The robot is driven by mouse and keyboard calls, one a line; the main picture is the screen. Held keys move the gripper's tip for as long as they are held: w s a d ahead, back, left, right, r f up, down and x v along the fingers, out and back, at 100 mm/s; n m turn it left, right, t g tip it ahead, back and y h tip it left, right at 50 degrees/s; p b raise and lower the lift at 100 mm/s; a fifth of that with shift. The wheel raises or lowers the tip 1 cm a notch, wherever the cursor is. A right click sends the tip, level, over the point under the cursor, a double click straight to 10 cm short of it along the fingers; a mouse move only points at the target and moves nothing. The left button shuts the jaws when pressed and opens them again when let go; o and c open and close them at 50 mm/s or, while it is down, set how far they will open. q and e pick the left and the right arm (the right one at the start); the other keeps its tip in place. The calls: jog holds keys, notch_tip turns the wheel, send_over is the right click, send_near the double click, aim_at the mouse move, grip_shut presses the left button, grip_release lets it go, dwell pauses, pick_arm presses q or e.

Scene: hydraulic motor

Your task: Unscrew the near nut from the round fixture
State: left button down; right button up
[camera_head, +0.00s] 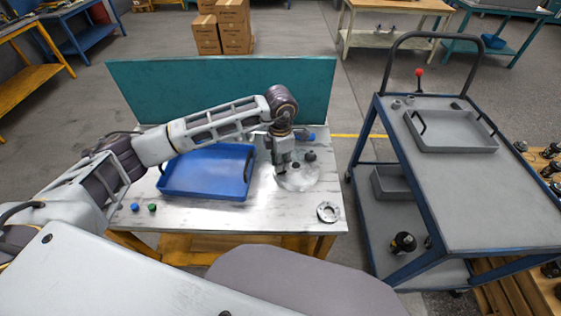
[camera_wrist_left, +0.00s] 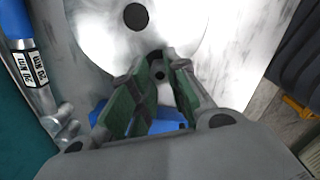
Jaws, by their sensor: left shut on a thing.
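The round fixture is a pale metal disc (camera_head: 300,181) on the right part of the metal workbench, and it fills the top of the left wrist view (camera_wrist_left: 185,38). A dark nut (camera_head: 310,156) stands on its far right side. In the wrist view one dark round nut (camera_wrist_left: 135,16) shows on the disc. My left gripper (camera_head: 281,170) points down at the disc's left edge. In the wrist view its green-padded fingers (camera_wrist_left: 160,66) converge around a small dark piece, likely the near nut, mostly hidden by the fingers. My right gripper is not in view.
A blue tray (camera_head: 205,194) lies left of the fixture. A metal ring (camera_head: 328,212) lies at the bench's front right; blue and green buttons (camera_head: 143,207) are front left. A torque wrench (camera_wrist_left: 28,62) lies beside the fixture. A grey cart (camera_head: 480,190) stands right.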

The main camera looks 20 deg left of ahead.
pick_arm(q)
jog(key=shift+n, duration=1.3)
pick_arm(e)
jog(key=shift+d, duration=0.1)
pick_arm(q)
jog(key=shift+n, duration=2.2)
jog(key=c, duration=1.6)
grip_release()
jog(key=shift+o, duration=0.2)
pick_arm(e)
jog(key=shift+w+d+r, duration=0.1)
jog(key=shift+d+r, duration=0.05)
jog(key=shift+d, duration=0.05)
